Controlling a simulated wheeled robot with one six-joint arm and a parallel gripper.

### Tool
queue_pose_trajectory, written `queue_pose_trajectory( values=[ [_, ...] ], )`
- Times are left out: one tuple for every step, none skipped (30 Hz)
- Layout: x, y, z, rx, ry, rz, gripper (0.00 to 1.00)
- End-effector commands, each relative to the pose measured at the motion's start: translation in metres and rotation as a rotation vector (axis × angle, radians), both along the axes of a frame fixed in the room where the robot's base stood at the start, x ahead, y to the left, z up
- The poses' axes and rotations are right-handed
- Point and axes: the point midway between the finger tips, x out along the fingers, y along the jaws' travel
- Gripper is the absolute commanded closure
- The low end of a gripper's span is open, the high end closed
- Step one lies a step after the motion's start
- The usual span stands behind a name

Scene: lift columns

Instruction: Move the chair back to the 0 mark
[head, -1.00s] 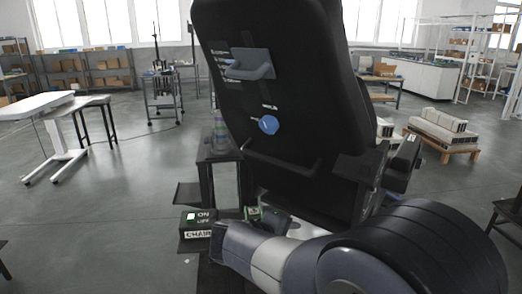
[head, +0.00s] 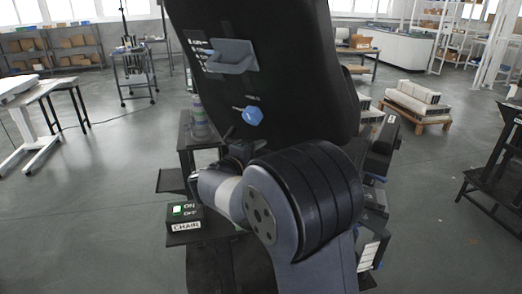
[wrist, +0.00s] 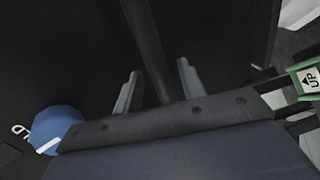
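The chair (head: 285,95) stands in front of me, its tall black back facing me and slightly tilted. On the back are a grey-blue handle (head: 232,57) beside small white markings, too small to read, and a blue knob (head: 250,116), also at lower left in the wrist view (wrist: 55,129). In the wrist view my gripper (wrist: 158,90) has its two fingers apart, with a dark bar (wrist: 148,40) running between them and gaps visible on both sides. In the head view my arm hides most of the gripper, low behind the chair back.
A switch box labelled CHAIR (head: 184,219) shows a lit green ON light at lower left. A dark stand (head: 498,165) is at right. A white table (head: 35,95) is at left. Open floor lies between.

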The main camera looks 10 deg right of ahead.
Motion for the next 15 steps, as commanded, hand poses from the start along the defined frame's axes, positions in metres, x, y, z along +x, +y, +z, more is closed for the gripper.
queue_pose_trajectory(
  values=[
    [0.0041,-0.0045,-0.0004,0.001,0.001,-0.002,0.61],
    [0.0059,-0.0063,-0.0011,0.001,0.001,-0.002,0.61],
    [0.0078,-0.0084,-0.0017,0.001,0.002,-0.001,0.61],
    [0.0090,-0.0095,-0.0019,0.001,0.002,-0.001,0.61],
    [0.0098,-0.0104,-0.0020,0.001,0.002,-0.001,0.61],
    [0.0105,-0.0111,-0.0021,0.001,0.001,0.000,0.61],
    [0.0109,-0.0113,-0.0022,0.001,0.001,0.000,0.61],
    [0.0112,-0.0115,-0.0022,0.001,0.001,0.000,0.61],
    [0.0113,-0.0115,-0.0023,0.001,0.001,0.000,0.61],
    [0.0113,-0.0114,-0.0023,0.001,0.001,0.000,0.61],
    [0.0113,-0.0114,-0.0023,0.001,0.001,0.000,0.61],
    [0.0112,-0.0113,-0.0023,0.001,0.001,0.000,0.61],
    [0.0111,-0.0113,-0.0023,0.001,0.001,0.000,0.61],
    [0.0111,-0.0113,-0.0024,0.001,0.001,0.000,0.61],
    [0.0111,-0.0113,-0.0024,0.001,0.001,0.000,0.65]
  ],
)
